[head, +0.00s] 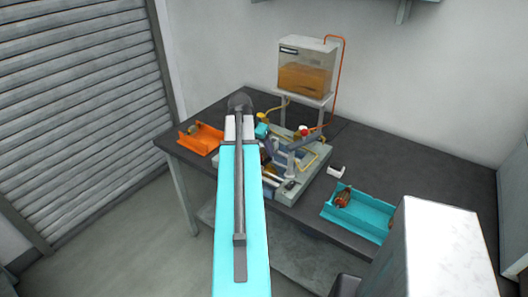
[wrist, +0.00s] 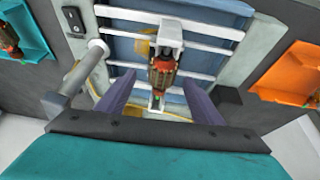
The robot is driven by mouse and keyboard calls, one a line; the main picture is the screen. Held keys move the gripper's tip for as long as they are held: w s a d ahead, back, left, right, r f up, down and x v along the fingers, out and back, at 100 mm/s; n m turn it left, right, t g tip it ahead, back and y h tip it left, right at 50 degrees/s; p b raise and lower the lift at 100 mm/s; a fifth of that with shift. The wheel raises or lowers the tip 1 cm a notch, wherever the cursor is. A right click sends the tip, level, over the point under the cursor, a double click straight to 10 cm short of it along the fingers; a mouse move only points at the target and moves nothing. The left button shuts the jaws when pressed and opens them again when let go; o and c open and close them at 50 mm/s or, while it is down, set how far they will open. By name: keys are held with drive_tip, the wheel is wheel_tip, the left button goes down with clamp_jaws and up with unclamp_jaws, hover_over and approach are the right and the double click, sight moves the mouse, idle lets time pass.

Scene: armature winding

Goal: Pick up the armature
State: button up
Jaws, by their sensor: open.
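An armature (wrist: 162,72) with a copper-brown wound body stands out in the middle of the wrist view, at a white holder (wrist: 172,27) on the winding machine. My gripper (wrist: 158,82) is open, its two purple fingers apart on either side of the armature in the picture. I cannot tell how far the fingertips are from it or whether they touch. A second armature (head: 343,197) lies in the teal tray (head: 374,217), and another (head: 193,130) is in the orange tray (head: 208,144). In the head view my arm hides most of the gripper's area.
The machine (head: 312,168) has white rails (wrist: 205,73) and a grey cylinder (wrist: 77,76) close to the left finger. A tank (head: 306,72) with orange contents stands behind on a stand. The dark table (head: 355,150) has bare room at the back right.

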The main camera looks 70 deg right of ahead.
sight(262, 150)
drive_tip(key=shift+p+x, duration=0.5)
drive_tip(key=shift+x, duration=1.1)
drive_tip(key=c, duration=1.4)
drive_tip(key=shift+c, duration=0.2)
drive_tip(key=shift+r, duration=0.15)
drive_tip(key=shift+r+b, duration=1.55)
drive_tip(key=shift+r, duration=3.35)
drive_tip(key=shift+w, duration=0.15)
